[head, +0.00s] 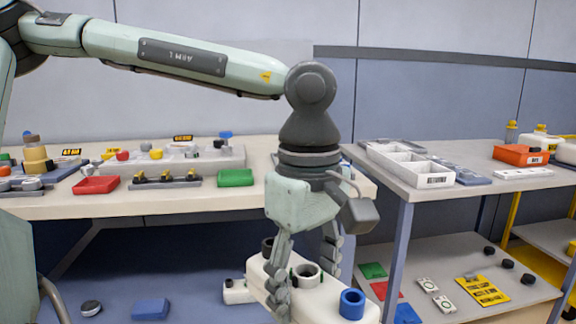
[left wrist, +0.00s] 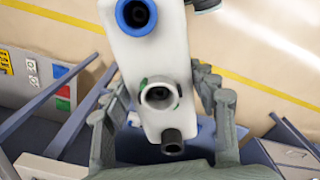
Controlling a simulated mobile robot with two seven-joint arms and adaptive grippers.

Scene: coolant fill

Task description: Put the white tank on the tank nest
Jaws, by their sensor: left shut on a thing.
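The white tank (head: 328,298) hangs in my left gripper (head: 306,280), low in the head view and in front of the workbench. It has a blue ring port at one end, a pale neck in the middle and a dark port at the other end. In the left wrist view the tank (left wrist: 160,55) lies between the two fingers of the gripper (left wrist: 162,92), which are shut on it around the middle neck. The tank's lower part is cut off in the head view. I cannot make out the tank nest in either view. My right gripper is not in view.
A workbench (head: 230,203) with a red tray (head: 96,185), a green block (head: 235,178) and several fittings stands behind. A right-hand table (head: 410,190) holds a white compartment bin (head: 408,162) and an orange box (head: 520,155). A lower shelf (head: 425,250) carries cards and dark caps.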

